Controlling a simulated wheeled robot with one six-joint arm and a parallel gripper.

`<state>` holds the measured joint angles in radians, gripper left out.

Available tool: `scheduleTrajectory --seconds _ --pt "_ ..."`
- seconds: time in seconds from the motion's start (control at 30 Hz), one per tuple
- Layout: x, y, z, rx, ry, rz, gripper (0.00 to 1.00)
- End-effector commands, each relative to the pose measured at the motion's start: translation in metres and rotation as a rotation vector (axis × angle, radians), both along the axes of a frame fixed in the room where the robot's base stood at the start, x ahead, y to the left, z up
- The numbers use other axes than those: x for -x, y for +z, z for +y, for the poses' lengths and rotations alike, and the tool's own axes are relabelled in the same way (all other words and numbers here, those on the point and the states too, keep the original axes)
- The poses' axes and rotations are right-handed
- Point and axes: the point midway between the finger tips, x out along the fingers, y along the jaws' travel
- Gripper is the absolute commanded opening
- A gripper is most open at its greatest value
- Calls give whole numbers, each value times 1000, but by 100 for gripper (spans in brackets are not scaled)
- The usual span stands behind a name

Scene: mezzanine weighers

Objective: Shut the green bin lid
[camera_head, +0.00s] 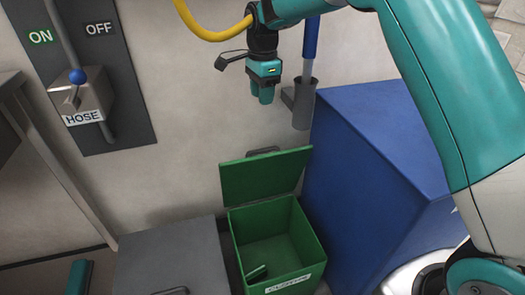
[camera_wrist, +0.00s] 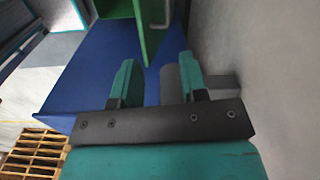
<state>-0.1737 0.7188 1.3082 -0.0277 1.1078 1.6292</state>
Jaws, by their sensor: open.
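The green bin (camera_head: 312,243) stands on the floor against the wall, with a partly legible white label on its front and a small dark green item inside. Its green lid (camera_head: 264,177) is open, tilted up at the back near the wall, with a dark handle (camera_head: 263,151) at its top edge. My gripper (camera_head: 265,98) hangs above the lid, pointing down, apart from it and empty. In the wrist view my gripper (camera_wrist: 158,80) has its two fingers spread, with green bin or lid panels (camera_wrist: 149,30) beyond them at the top.
A large blue box (camera_head: 365,165) stands close right of the bin. A grey holder (camera_head: 303,105) with a blue-handled tool is on the wall beside my gripper. A grey cabinet (camera_head: 170,258) is left of the bin. A hose panel (camera_head: 85,75) is at upper left. The wrist view shows a pallet (camera_wrist: 35,152).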

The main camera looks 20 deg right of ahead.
Motion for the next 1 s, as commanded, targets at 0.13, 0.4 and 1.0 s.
scheduleTrajectory --seconds 0.13,0.4,1.0 --pt "-15 -18 -5 12 -128 6 40" --pt "-16 -61 -7 15 -144 10 40" --pt "-16 -179 -6 13 -140 6 40"
